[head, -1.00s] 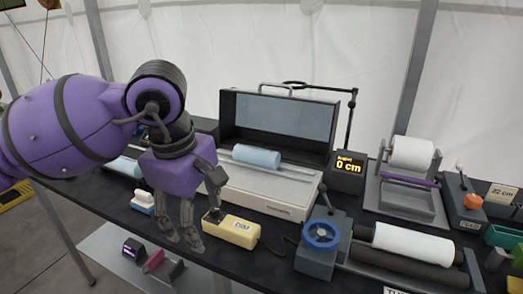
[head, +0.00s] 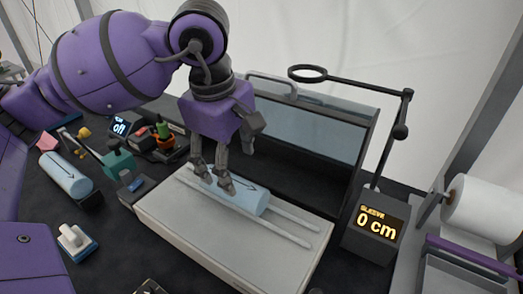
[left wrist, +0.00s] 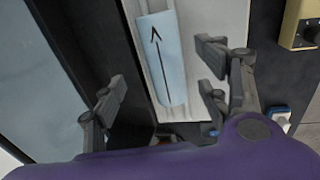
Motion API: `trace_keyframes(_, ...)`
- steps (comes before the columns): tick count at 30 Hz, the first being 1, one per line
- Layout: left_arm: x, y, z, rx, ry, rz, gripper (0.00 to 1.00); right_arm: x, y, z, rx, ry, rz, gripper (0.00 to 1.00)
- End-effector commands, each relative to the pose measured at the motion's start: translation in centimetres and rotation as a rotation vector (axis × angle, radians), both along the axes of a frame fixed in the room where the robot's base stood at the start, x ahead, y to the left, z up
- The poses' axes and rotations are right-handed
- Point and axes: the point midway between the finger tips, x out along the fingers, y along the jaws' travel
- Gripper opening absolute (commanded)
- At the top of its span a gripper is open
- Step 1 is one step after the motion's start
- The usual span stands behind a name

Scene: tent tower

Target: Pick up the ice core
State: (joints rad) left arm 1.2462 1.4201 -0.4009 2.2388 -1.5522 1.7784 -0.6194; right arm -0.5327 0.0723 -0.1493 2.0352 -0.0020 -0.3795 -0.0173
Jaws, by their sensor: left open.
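The ice core, a pale blue cylinder with a black arrow on it (head: 252,198), lies on two rails of a light grey tray (head: 180,222) in the head view. My left gripper (head: 214,184) is above it, fingers pointing down, and hides part of the core. In the left wrist view the core (left wrist: 164,62) shows between the spread fingers of the left gripper (left wrist: 162,80). The fingers are open and hold nothing. Whether they touch the core cannot be told. My right gripper is not in view.
A raised dark lid (head: 310,125) stands behind the tray. A second blue cylinder (head: 65,178), a white-and-blue item (head: 75,240) and small tools lie left.

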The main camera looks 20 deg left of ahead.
Motion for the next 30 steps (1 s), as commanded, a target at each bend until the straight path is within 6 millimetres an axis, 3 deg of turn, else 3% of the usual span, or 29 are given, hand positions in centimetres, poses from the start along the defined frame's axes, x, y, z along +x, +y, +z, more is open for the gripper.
trace_keyframes(9,0.4,0.3,-3.4,0.001,0.006,0.001,0.68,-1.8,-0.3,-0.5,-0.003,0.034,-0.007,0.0)
trace_keyframes(18,1.1,0.8,-7.3,0.001,0.004,0.0,0.68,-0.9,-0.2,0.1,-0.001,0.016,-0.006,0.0)
trace_keyframes(26,1.2,0.8,-7.7,0.0,0.002,0.0,0.68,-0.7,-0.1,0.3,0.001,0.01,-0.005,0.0)
trace_keyframes(30,1.2,0.8,-7.7,0.0,0.002,0.0,0.52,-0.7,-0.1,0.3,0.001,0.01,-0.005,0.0)
